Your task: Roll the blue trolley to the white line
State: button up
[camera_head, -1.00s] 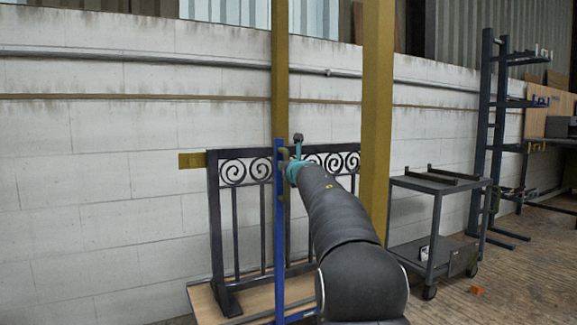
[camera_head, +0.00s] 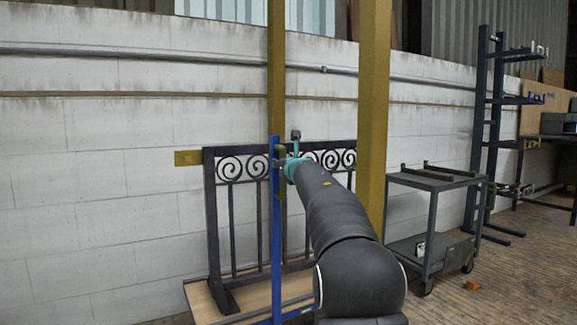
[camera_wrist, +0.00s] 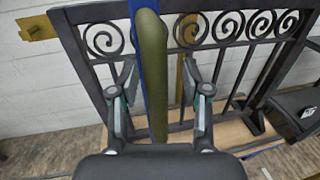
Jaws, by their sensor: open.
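The blue trolley shows as an upright blue post (camera_head: 276,230) and a low wooden deck (camera_head: 203,302) carrying the dark scroll gate (camera_head: 231,220). In the wrist view an olive-green upright bar (camera_wrist: 152,85) stands in front of the blue post (camera_wrist: 136,60) and runs between my fingers. My gripper (camera_wrist: 157,70) is open, with one finger on each side of the bar; I cannot tell whether either touches it. In the head view my gripper (camera_head: 286,152) is beside the top of the blue post, partly hidden behind my arm. No white line shows.
A yellow column (camera_head: 373,100) stands just right of the gate, and another (camera_head: 277,70) behind it. A grey cart (camera_head: 432,215) and a dark rack (camera_head: 481,140) stand to the right. A pale block wall (camera_head: 90,200) is behind. Some wooden floor (camera_head: 500,285) is open at the right.

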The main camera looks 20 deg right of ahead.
jog(key=s+a, duration=0.1)
jog(key=s, duration=1.1)
dwell(0.4)
